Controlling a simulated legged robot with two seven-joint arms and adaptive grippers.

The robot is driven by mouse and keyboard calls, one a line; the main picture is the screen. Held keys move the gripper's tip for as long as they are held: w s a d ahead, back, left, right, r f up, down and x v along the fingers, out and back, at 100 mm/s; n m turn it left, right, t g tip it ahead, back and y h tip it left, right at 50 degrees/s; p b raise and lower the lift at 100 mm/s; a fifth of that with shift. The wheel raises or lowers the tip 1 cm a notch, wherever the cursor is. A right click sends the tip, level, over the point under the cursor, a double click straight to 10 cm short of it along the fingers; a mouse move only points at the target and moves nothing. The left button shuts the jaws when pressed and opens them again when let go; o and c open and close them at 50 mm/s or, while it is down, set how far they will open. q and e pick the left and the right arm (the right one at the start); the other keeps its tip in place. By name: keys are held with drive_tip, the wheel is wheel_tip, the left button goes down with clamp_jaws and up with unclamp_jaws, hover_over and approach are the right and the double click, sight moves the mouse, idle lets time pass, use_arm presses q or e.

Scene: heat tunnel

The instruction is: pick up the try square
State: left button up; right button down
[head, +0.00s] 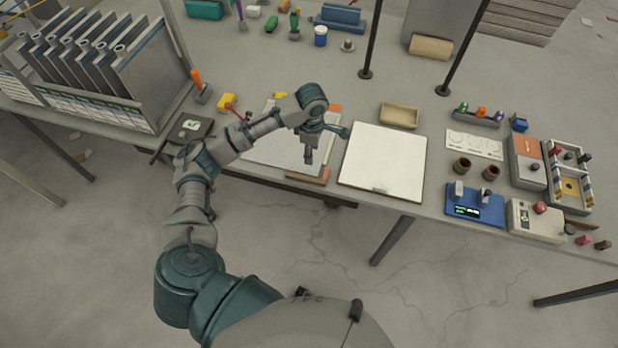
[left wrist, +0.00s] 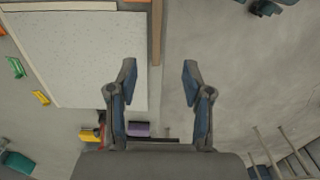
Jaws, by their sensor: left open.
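My left gripper (head: 308,157) points down above the right part of a pale grey board (head: 262,150) at the table's front edge. In the left wrist view the left gripper (left wrist: 160,74) is open, with nothing between its fingers. The same board (left wrist: 85,60) lies left of the fingers there. A thin brown wooden strip (left wrist: 157,45) runs along the board's edge, ahead of the fingers. I cannot tell whether this strip belongs to a try square, and I cannot single one out elsewhere. My right gripper is not in view.
A cream panel (head: 385,162) lies right of the arm, with a tan tray (head: 400,115) behind it. A slotted rack (head: 110,75) stands at the left. Small devices, including a blue box (head: 475,205), crowd the right. Two dark posts rise from the table.

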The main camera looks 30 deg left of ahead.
use_arm(q)
hover_over(312, 179)
drive_tip(key=f, duration=1.1)
drive_tip(key=shift+s+f+b, duration=0.2)
drive_tip(key=shift+b, duration=0.2)
drive_tip(key=f, duration=0.5)
drive_tip(key=shift+w+f, duration=0.25)
drive_tip(key=shift+w, duration=0.05)
drive_tip(key=shift+s, duration=0.1)
drive_tip(key=shift+c, duration=0.4)
